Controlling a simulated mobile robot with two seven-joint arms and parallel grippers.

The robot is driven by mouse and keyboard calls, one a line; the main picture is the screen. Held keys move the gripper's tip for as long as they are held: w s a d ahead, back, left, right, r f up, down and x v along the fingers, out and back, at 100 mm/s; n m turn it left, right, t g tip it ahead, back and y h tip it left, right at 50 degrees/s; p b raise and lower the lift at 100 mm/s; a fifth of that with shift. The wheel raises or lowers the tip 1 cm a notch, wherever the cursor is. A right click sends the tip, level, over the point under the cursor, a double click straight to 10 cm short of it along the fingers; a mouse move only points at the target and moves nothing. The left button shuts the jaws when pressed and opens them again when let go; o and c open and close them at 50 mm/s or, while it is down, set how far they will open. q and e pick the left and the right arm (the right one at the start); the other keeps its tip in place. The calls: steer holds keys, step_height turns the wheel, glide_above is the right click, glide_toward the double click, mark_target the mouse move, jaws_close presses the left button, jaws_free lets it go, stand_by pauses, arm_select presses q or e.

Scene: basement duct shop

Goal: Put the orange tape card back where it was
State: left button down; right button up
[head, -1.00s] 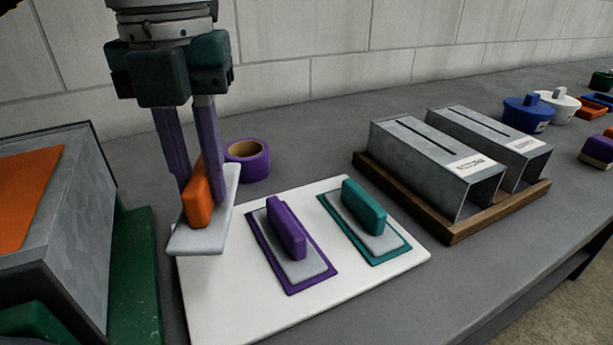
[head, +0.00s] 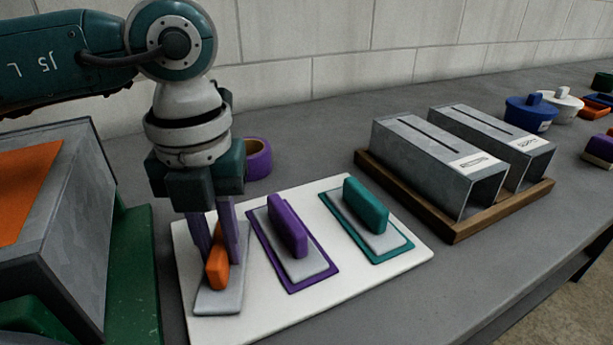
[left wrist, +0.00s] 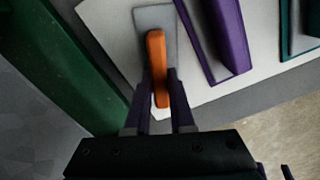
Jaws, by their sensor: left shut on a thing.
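The orange tape card is a light grey plate with an upright orange grip (head: 217,271). My left gripper (head: 217,258) is shut on that grip, one purple finger on each side. The card is over the left part of the white board (head: 275,325), left of the purple card (head: 288,232). I cannot tell whether its plate touches the board. In the left wrist view the orange grip (left wrist: 157,62) is between the fingers and the grey plate (left wrist: 152,18) shows beyond it. No orange outline shows on the board; the card and fingers cover that part. My right gripper is in neither view.
A teal card (head: 368,210) lies in a teal outline on the board's right. A purple tape roll (head: 259,160) stands behind. A metal box (head: 75,240) on a green base is close at left. Two metal ducts (head: 430,165) sit in a wooden tray at right.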

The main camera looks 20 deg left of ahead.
mark_target(218, 242)
arm_select(q)
steer(key=c, duration=0.8)
jaws_free()
steer(key=shift+r+p, duration=0.2)
steer(key=shift+p, duration=0.1)
step_height(218, 242, up, 12)
steer(key=shift+f, duration=0.1)
